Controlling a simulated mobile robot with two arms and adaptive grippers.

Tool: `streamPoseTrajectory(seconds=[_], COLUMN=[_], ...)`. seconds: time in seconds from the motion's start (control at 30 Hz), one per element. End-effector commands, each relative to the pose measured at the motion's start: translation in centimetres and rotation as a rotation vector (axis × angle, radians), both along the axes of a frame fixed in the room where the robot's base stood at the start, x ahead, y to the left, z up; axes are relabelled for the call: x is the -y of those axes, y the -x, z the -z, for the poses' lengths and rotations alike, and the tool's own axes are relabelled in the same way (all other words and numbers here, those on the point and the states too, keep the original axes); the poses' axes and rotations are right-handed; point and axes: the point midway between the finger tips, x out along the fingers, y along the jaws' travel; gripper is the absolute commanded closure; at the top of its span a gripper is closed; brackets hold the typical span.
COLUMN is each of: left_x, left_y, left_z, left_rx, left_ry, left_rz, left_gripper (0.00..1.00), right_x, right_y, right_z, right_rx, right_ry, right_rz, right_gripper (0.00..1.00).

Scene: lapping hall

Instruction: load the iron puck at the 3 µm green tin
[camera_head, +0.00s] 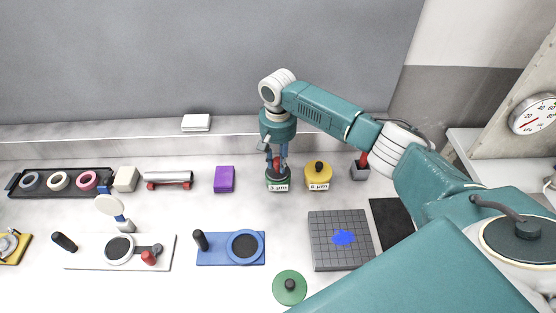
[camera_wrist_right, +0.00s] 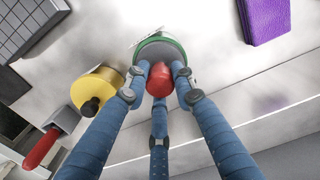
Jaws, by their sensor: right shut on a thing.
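The green tin (camera_head: 279,185) stands at the back of the bench with a "3 µm" label on its front. In the right wrist view its green rim (camera_wrist_right: 150,44) shows just beyond my fingers. My right gripper (camera_head: 277,162) points down over this tin and is shut on a red knob (camera_wrist_right: 158,82), which I take to be the iron puck's handle. The puck's body is mostly hidden by the fingers and knob, and I cannot tell whether it touches the tin's contents. A green lid (camera_head: 290,287) with a black knob lies on the bench in front. My left gripper is not in view.
A yellow lidded tin (camera_head: 318,176) stands close beside the green tin. A grey block with a red handle (camera_head: 360,170) is further right, a purple box (camera_head: 224,179) to the left. A gridded grey plate (camera_head: 341,256) with a blue patch and a blue board (camera_head: 218,256) lie in front.

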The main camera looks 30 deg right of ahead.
Motion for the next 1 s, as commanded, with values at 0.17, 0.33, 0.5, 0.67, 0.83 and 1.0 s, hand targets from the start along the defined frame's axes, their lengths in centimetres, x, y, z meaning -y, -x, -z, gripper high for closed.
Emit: streamPoseTrajectory(seconds=[0.17,0.33,0.5,0.67,0.83,1.0], left_x=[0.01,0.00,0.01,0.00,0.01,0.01], left_y=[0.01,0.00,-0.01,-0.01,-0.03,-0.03], left_z=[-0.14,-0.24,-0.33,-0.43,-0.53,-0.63], left_rx=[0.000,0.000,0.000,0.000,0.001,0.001], left_ry=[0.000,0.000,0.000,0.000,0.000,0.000], left_rz=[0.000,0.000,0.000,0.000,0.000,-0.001], left_gripper=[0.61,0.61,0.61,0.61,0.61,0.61], right_x=[-0.02,-0.02,-0.02,-0.02,-0.02,-0.02], right_y=[0.01,0.04,0.06,0.08,0.11,0.13], right_z=[0.01,0.04,0.08,0.12,0.17,0.21], right_rx=[-0.001,-0.001,-0.001,-0.002,-0.003,-0.004], right_ry=[0.000,0.000,0.000,0.000,0.001,0.000], right_rz=[0.000,0.000,0.000,0.000,-0.001,-0.001], right_gripper=[0.96,0.96,0.96,0.96,0.96,0.96])
